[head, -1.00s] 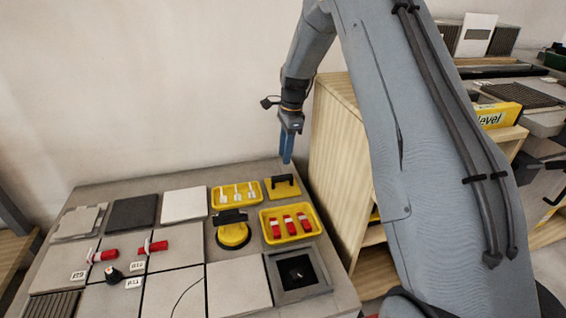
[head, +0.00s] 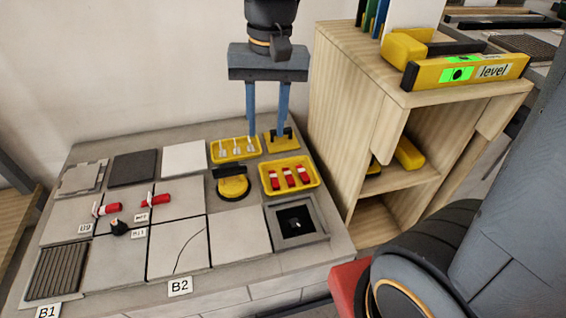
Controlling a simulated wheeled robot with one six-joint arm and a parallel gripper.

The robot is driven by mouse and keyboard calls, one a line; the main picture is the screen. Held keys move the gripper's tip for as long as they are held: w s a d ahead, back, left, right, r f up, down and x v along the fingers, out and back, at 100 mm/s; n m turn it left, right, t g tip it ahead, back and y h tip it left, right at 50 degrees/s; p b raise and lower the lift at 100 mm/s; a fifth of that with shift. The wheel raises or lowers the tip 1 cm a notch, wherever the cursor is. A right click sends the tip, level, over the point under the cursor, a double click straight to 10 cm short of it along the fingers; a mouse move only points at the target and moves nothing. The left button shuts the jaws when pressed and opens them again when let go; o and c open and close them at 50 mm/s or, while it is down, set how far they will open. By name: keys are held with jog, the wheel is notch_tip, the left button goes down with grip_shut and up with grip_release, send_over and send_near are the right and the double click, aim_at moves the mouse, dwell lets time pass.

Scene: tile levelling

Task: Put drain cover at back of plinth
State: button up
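A dark ribbed grate (head: 56,272), which looks like a drain cover, lies flat at the front left corner of the tiled grey bench (head: 330,245). Another dark slotted piece (head: 530,43) shows partly at the top right edge; I cannot tell which is the task's cover. No thing is clearly marked as the plinth. My gripper (head: 266,134) points down over the back right of the bench, its two blue fingers apart with nothing between them. Its right finger overlaps the black handle of a yellow hand tool (head: 281,146); contact cannot be told.
Yellow trays hold white pieces (head: 235,158) and red pieces (head: 316,170). A square drain frame (head: 320,229) is at the right. A wooden cabinet (head: 345,90) bearing a yellow level (head: 415,76) stands right of the bench.

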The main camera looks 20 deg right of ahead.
jog(key=s+n, duration=0.5)
jog(key=s, duration=0.6)
jog(key=shift+s+d+f, duration=0.15)
jog(key=shift+s+f, duration=0.2)
jog(key=d+r+m+p, duration=0.2)
jog(key=d+r+p, duration=0.7)
jog(key=p, duration=1)
notch_tip(320, 180, up, 2)
jog(key=shift+d+r+m+h+p, duration=0.1)
jog(key=shift+d+m+h+p, duration=0.2)
jog(key=shift+d+m+h, duration=0.1)
